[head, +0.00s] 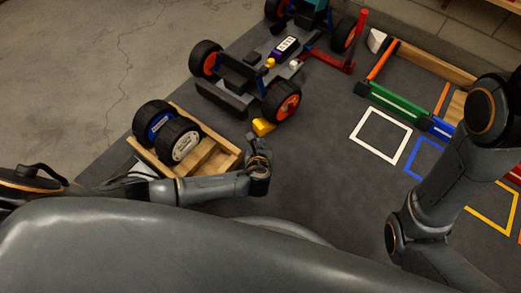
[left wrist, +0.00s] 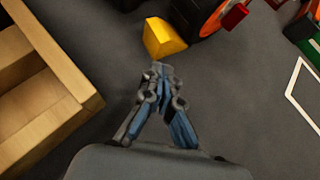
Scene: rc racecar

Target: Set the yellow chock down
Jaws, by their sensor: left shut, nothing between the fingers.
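The yellow chock (head: 263,127) rests on the dark mat beside the orange-hubbed wheel (head: 282,101) of the racecar (head: 250,70). In the left wrist view the chock (left wrist: 162,38) lies just beyond my fingertips, close to the tire; I cannot tell whether it touches the tire. My left gripper (head: 258,150) is shut and empty, just short of the chock, and its fingers (left wrist: 160,75) meet at the tips. My right arm comes in at the right of the head view, but its gripper is out of the picture.
A wooden crate (head: 226,157) with two loose wheels (head: 178,138) stands left of my left gripper. White (head: 380,135), blue and yellow square outlines mark the mat at the right. A red jack-like stand (head: 353,45) and a green-and-blue barrier (head: 397,104) stand farther back.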

